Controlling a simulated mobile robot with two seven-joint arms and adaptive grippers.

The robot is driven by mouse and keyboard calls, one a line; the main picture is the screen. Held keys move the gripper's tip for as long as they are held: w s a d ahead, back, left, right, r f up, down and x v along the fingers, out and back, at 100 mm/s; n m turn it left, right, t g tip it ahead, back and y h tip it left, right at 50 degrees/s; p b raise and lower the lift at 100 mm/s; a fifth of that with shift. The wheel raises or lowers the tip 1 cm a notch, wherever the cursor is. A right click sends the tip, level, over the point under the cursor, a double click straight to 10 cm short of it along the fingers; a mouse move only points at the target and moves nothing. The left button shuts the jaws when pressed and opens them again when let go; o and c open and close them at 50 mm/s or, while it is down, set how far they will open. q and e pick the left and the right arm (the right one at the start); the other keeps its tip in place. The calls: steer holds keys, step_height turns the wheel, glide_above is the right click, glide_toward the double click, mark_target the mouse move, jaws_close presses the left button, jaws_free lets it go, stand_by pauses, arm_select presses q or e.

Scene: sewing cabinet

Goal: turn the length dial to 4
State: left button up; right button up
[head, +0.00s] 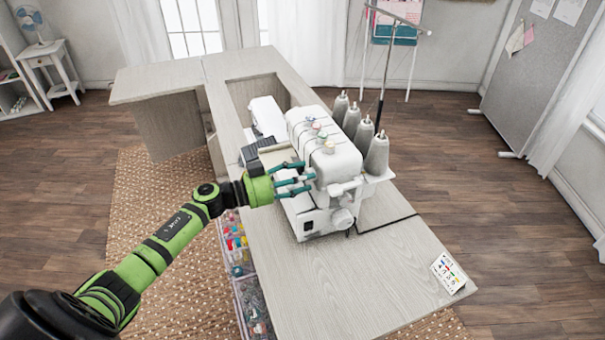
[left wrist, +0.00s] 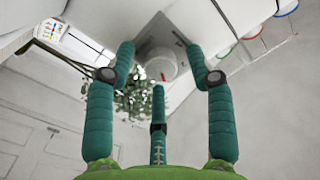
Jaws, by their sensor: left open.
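The white sewing machine (head: 328,160), a serger, stands on the cabinet top. My left gripper (head: 303,178) is in front of its left side, with its teal fingers spread and nothing between them. In the left wrist view a round grey-white dial (left wrist: 156,64) with a red mark sits on the machine, ahead of the open fingers (left wrist: 160,75). The fingers look apart from it. I take it for the length dial; its numbers are too small to read. In the head view it cannot be made out behind the gripper. My right gripper is in neither view.
Several thread cones (head: 377,156) stand behind the machine under a thread stand (head: 383,70). A second white machine (head: 267,115) sits farther back in the cabinet (head: 345,295). A printed card (head: 448,272) lies at the front right corner. The front top is otherwise clear.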

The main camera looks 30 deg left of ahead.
arm_select(q)
steer(key=shift+d, duration=0.15)
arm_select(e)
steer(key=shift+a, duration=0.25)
arm_select(q)
steer(key=shift+w, duration=0.1)
steer(key=shift+c, duration=1.2)
jaws_close()
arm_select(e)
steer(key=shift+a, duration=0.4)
